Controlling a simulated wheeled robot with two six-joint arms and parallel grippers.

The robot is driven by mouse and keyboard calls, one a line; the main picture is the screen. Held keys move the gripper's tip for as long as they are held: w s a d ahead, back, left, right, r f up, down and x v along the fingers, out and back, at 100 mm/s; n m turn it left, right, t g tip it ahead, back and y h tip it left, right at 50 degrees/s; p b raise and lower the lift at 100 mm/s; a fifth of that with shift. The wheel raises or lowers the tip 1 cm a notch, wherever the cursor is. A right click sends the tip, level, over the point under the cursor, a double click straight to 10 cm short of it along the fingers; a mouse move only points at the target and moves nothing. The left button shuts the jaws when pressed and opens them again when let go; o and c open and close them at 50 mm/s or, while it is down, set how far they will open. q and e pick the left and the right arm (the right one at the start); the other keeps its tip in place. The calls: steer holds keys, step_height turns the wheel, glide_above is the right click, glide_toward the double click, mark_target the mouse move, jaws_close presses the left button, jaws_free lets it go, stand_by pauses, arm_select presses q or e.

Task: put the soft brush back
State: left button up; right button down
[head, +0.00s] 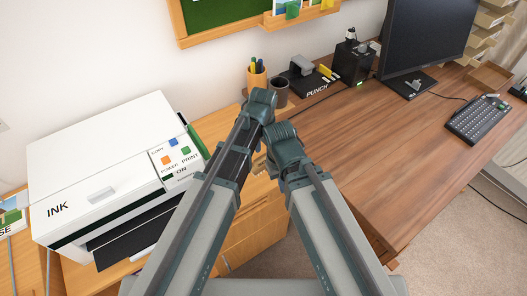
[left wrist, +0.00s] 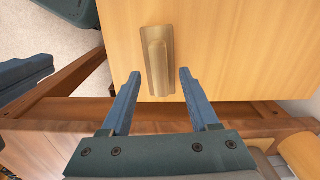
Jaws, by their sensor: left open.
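I do not see a soft brush in either view. In the left wrist view my left gripper (left wrist: 158,73) is open and empty, its two fingers on either side of a brass-coloured handle (left wrist: 157,58). The handle is on a light wooden front (left wrist: 215,50); I cannot tell whether the fingers touch it. In the head view my two arms reach forward over the gap between printer and desk, and their links hide the fingertips. A dark blue finger-like part at the left edge of the left wrist view may be my right gripper (left wrist: 25,75); its opening is unclear.
A white printer (head: 95,145) stands on the left, above wooden drawers (head: 255,225). The desk's middle is clear.

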arm_select(q)
step_height(320, 180, up, 12)
steer(key=p, duration=1)
steer(key=shift+f+p, duration=0.15)
steer(key=shift+p, duration=0.25)
arm_select(e)
step_height(320, 180, up, 12)
steer(key=shift+f, duration=0.15)
